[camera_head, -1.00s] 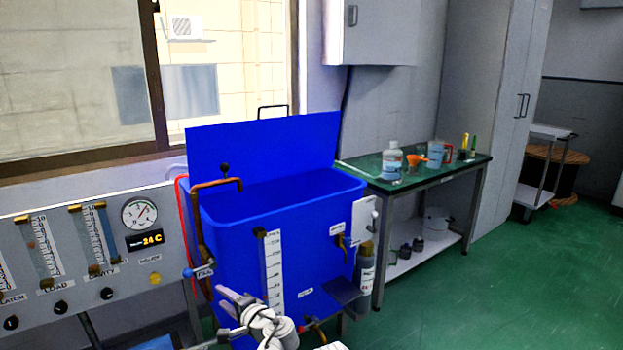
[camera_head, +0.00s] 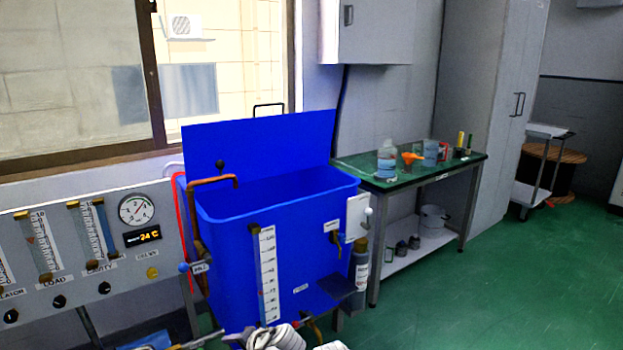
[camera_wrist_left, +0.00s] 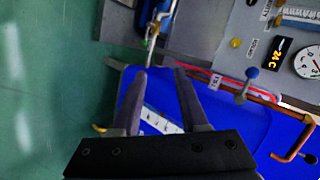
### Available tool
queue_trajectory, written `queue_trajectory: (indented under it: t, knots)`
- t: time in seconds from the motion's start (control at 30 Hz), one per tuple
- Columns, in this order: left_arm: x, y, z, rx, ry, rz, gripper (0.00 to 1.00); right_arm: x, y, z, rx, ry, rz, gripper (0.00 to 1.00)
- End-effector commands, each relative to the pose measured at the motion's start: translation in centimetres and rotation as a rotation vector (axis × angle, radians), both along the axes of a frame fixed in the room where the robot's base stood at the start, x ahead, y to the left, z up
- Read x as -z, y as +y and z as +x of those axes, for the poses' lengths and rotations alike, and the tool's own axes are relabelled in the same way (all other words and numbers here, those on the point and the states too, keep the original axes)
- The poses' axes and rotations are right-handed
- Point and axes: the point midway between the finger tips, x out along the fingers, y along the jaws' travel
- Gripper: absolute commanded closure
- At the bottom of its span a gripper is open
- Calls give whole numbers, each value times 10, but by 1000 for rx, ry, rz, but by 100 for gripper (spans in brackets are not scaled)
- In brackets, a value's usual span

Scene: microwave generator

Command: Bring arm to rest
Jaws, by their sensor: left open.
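My left gripper (camera_wrist_left: 160,71) is open in the left wrist view, with its two dark fingers apart and nothing held between them. Behind the fingers are the front of the blue tank (camera_wrist_left: 243,128) and its white scale strip. In the head view, part of my pale left arm (camera_head: 276,338) shows at the bottom edge, in front of the tank (camera_head: 218,270). The gripper end there is low and mostly cut off or unclear. My right gripper is not in view.
A grey control panel (camera_head: 88,285) with gauges stands left of the tank. A green-topped table (camera_head: 350,168) with bottles and an orange funnel stands behind right. Green floor (camera_head: 500,300) is clear at the right.

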Motion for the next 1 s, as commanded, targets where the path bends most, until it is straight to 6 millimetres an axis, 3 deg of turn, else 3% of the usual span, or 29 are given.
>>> queue_trajectory:
  t: [0.2,0.3,0.53,0.87,1.0]
  knots:
    - [50,-45,-60,-99,185,-291,56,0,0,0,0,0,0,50]
    - [66,-71,-89,-135,283,-415,56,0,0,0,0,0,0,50]
    - [82,-123,-148,-186,493,-637,56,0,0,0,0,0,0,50]
    - [8,-125,-147,-189,499,-644,56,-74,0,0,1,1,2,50]
    - [-35,-125,-147,-189,498,-646,56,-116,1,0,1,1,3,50]
